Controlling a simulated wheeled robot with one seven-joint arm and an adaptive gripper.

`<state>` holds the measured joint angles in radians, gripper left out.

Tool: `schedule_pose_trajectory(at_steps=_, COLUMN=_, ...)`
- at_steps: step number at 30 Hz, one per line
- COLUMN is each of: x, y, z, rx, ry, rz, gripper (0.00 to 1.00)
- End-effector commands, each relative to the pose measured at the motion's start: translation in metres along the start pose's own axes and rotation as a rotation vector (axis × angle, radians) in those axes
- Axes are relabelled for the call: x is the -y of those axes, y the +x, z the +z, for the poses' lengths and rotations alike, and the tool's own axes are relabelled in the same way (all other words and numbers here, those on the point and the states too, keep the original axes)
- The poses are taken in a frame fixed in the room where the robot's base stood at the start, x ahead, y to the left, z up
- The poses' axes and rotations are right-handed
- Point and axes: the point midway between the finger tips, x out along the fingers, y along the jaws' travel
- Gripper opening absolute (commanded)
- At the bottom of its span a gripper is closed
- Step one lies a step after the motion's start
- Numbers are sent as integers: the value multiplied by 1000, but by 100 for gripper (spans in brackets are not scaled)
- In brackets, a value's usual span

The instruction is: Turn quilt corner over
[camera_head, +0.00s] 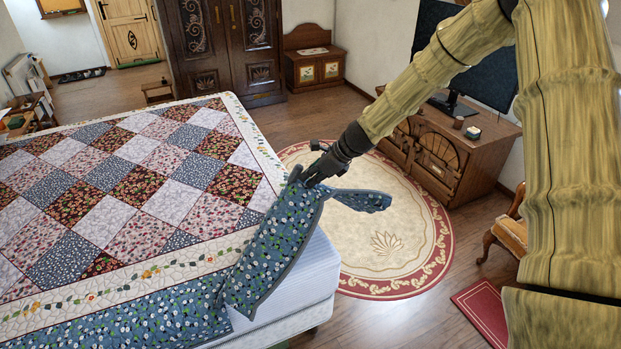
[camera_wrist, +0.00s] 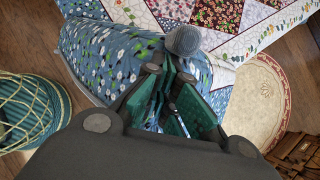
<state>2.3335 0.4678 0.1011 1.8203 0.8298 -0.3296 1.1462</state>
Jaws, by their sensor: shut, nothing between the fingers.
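The patchwork quilt (camera_head: 130,170) lies on the bed, with a cream border and a blue floral edge. At its near right corner the blue floral flap (camera_head: 272,245) is bunched and raised, and a blue tip (camera_head: 362,200) sticks out to the right past the bed. My gripper (camera_head: 312,180) is at the top of this flap, its fingers against or close to the cloth. In the wrist view my gripper (camera_wrist: 172,78) is shut, with blue floral cloth (camera_wrist: 110,60) around it and a rolled grey-blue part (camera_wrist: 183,40) beyond its tips. The exact contact is hidden.
The white mattress (camera_head: 300,285) is bare beside the flap. A round cream rug (camera_head: 390,245) lies on the floor right of the bed. A wooden cabinet (camera_head: 455,160) stands behind it. A woven basket (camera_wrist: 28,112) is at the left in the wrist view.

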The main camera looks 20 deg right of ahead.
Motion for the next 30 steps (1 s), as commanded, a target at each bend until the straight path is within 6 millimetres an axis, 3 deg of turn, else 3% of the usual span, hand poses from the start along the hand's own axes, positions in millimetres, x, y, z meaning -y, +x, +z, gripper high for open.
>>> schedule_pose_trajectory(at_steps=11, x=3, y=0, z=-29, rx=1, ry=-6, rz=8, gripper=0)
schedule_pose_trajectory(at_steps=30, x=5, y=-74, z=-32, rx=1, ry=-7, rz=3, gripper=0)
